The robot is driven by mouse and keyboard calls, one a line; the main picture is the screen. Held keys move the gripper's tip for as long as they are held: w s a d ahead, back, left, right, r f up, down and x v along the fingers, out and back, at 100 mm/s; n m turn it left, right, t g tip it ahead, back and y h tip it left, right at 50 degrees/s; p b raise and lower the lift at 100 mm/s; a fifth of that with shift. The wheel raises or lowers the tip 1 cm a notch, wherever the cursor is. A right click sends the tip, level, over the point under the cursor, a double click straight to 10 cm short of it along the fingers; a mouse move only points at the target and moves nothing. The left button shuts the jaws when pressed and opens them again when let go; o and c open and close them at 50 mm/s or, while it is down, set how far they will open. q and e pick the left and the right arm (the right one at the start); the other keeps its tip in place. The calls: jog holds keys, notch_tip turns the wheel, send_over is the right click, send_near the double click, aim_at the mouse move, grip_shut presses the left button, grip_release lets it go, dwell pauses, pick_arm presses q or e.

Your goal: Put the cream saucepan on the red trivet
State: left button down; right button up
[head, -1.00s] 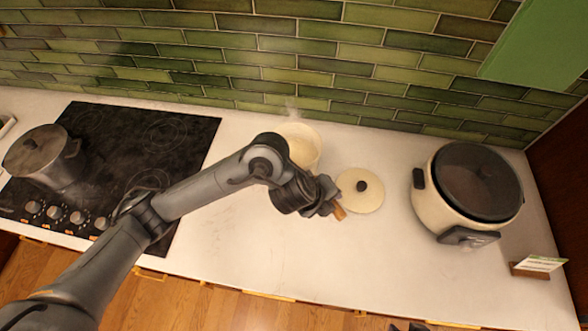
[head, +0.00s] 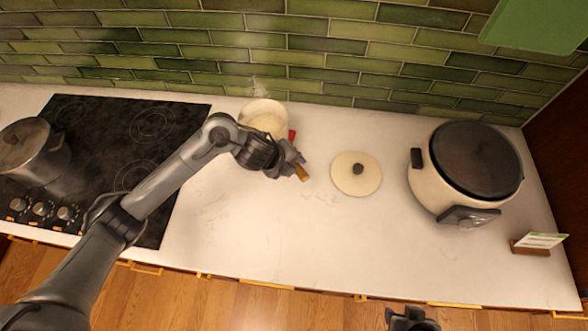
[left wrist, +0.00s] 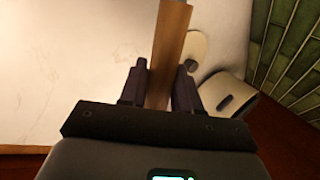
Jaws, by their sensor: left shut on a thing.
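The cream saucepan (head: 263,117) stands near the back wall in the head view, partly hidden by my left arm, with faint steam over it. My left gripper (head: 293,168) is shut on its wooden handle (head: 302,173). The brown handle (left wrist: 168,45) also shows between the fingers of my left gripper (left wrist: 160,85) in the left wrist view. A red strip of the trivet (head: 292,136) shows at the pan's right edge; the rest is hidden. I cannot tell whether the pan touches it. My right gripper (head: 412,320) is at the bottom edge, its fingers unclear.
A cream lid with a dark knob (head: 356,174) lies on the counter right of the pan. A cream cooker (head: 430,190) stands farther right, with a small card stand (head: 538,243). A dark pot (head: 35,150) sits on the black cooktop (head: 135,110). The front middle counter is clear.

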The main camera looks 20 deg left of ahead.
pick_arm(q)
notch_tip(320, 180, down, 3)
jog(key=shift+f, duration=0.15)
dwell(0.3)
jog(key=c, duration=1.2)
grip_release()
jog(key=shift+f, duration=0.2)
jog(key=o, duration=0.4)
